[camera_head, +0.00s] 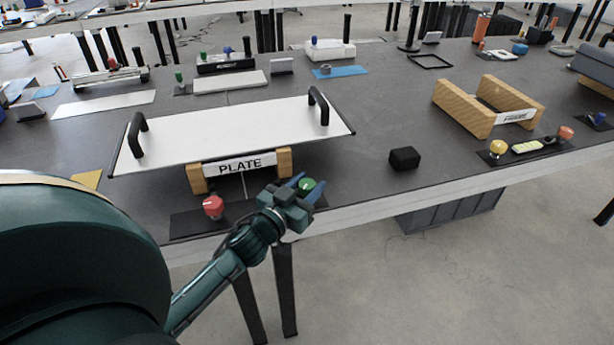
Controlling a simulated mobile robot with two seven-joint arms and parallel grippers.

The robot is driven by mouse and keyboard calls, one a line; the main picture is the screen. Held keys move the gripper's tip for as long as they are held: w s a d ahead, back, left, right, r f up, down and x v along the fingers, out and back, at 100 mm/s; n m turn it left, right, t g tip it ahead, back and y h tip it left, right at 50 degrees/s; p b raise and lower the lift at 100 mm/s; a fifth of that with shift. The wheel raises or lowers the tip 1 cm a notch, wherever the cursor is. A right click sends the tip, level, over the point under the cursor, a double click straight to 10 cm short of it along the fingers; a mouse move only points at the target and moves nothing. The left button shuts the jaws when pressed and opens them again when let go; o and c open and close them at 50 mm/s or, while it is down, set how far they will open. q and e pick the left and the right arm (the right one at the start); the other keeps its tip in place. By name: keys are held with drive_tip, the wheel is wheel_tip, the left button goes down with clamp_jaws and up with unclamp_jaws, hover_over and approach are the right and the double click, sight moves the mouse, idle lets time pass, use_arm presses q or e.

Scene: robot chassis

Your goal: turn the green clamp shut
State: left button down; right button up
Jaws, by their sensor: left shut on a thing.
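The green clamp (307,185) is a small green knob at the front edge of the table, just right of the plate stand. My left gripper (301,187) is at it, with blue fingers on either side of the knob, shut on it. The gripper hides the lower part of the clamp. A red clamp knob (213,206) stands to the left on a dark base. The white plate (238,133) with two black handles rests on wooden blocks marked PLATE (240,165). My right gripper does not show.
A black cube (404,158) lies right of the gripper near the front edge. A wooden frame stand (462,110) and a yellow knob (498,147) are farther right. Several other fixtures stand at the back. The table between the cube and the plate is clear.

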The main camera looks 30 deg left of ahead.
use_arm(q)
drive_tip(key=shift+r+m+h+p, duration=0.15)
drive_tip(key=shift+m+h+p, duration=0.35)
drive_tip(key=shift+h, duration=0.4)
drive_tip(key=shift+m+h, duration=0.3)
drive_tip(key=c, duration=0.9)
unclamp_jaws()
drive_tip(key=s+a, duration=0.2)
drive_tip(key=s, duration=1.1)
drive_tip(key=shift+c, duration=0.2)
